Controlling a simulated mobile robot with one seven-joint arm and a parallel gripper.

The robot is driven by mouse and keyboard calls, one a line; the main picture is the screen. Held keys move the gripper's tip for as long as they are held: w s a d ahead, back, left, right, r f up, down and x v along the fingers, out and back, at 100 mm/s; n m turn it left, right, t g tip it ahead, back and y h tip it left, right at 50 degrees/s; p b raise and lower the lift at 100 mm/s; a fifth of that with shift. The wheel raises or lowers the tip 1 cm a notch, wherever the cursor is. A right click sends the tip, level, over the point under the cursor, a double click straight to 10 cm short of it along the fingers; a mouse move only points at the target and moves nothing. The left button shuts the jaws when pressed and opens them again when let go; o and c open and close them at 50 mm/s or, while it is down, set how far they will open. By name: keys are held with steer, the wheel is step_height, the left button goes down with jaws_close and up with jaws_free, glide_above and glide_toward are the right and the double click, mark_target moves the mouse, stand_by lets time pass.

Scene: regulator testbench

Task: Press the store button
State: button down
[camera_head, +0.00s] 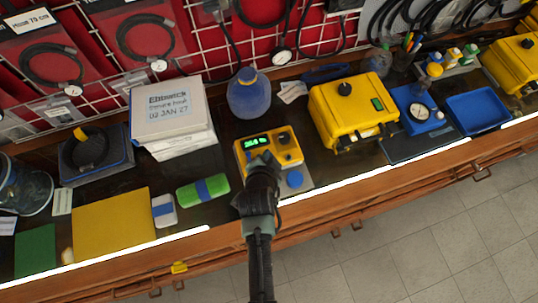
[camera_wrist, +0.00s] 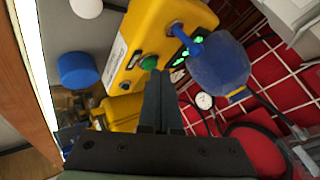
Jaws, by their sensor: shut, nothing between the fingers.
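A yellow regulator box (camera_head: 284,147) with a green lit display (camera_head: 256,141) sits on the bench, in the middle of the head view. In the wrist view the same yellow box (camera_wrist: 150,28) shows a round green button (camera_wrist: 148,62) and a dark button or knob lower left of it. No store label is readable. My gripper (camera_head: 264,158) is over the front of the box and hides part of its panel. In the wrist view my gripper (camera_wrist: 160,75) is shut and empty, with its tips right beside the green button; I cannot tell whether they touch it.
A blue round cap (camera_head: 295,179) lies at the box's front right. A blue flask (camera_head: 249,95) stands behind the box. A larger yellow case (camera_head: 353,108) is to the right, and a green and blue block (camera_head: 203,190) to the left. The bench's front edge is close.

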steer(key=shift+f, duration=0.4)
stand_by(0.4)
steer(key=shift+r+p, duration=0.55)
steer(key=shift+r, duration=0.4)
steer(key=shift+r, duration=0.1)
step_height(320, 180, up, 5)
steer(key=p, duration=0.4)
stand_by(0.6)
